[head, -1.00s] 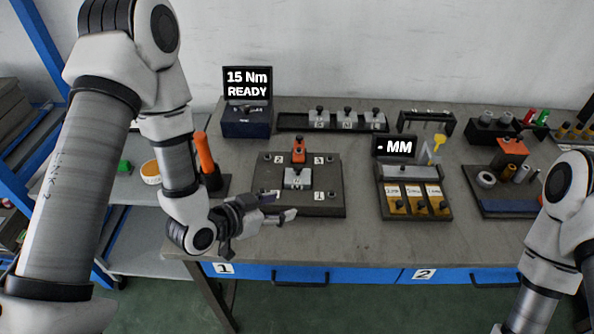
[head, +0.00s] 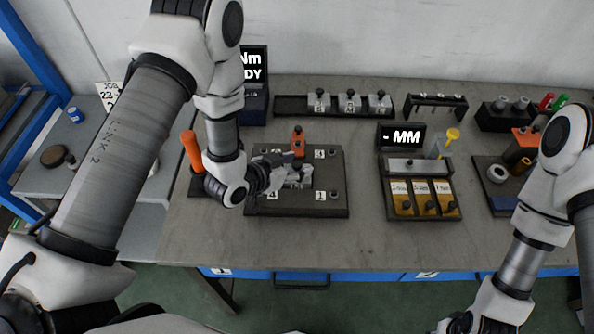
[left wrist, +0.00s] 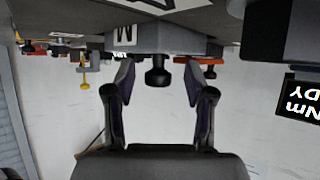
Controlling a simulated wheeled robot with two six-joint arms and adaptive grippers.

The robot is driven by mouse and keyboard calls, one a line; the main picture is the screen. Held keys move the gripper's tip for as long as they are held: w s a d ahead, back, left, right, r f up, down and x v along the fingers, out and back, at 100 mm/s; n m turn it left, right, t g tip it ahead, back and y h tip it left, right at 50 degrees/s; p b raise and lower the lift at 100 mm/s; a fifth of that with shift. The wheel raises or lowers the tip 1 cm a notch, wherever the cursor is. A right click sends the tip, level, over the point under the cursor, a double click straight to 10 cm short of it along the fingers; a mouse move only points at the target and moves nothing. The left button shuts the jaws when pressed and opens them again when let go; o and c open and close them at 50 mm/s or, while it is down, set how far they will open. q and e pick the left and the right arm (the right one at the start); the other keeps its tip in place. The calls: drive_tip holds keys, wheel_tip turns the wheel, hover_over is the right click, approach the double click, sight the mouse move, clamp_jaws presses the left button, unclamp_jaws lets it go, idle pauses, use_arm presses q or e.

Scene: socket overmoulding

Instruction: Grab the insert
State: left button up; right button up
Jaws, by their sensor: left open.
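The insert appears to be the grey metal block (head: 304,179) with a black knob, seated on the dark fixture plate (head: 320,202) in front of the orange clamp (head: 297,140). My left gripper (head: 284,174) is at this block and partly hides it in the head view. In the left wrist view, which is upside down, my left gripper's fingers (left wrist: 160,88) are open on either side of the black knob (left wrist: 158,72). The knob is between the fingers, with visible gaps on both sides. The grey block (left wrist: 165,40) bears a white letter label. My right gripper is not visible.
A rack of similar knobbed grey blocks (head: 348,102) stands at the back. A tray with yellow-labelled slots (head: 422,214) and a display (head: 404,136) is to the right. An orange-handled tool (head: 192,152) stands left of the plate, close to my left arm. The table front is clear.

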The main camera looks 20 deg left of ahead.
use_arm(q)
drive_tip(key=shift+s, duration=0.15)
drive_tip(key=c, duration=0.4)
clamp_jaws()
drive_tip(key=shift+r, duration=0.1)
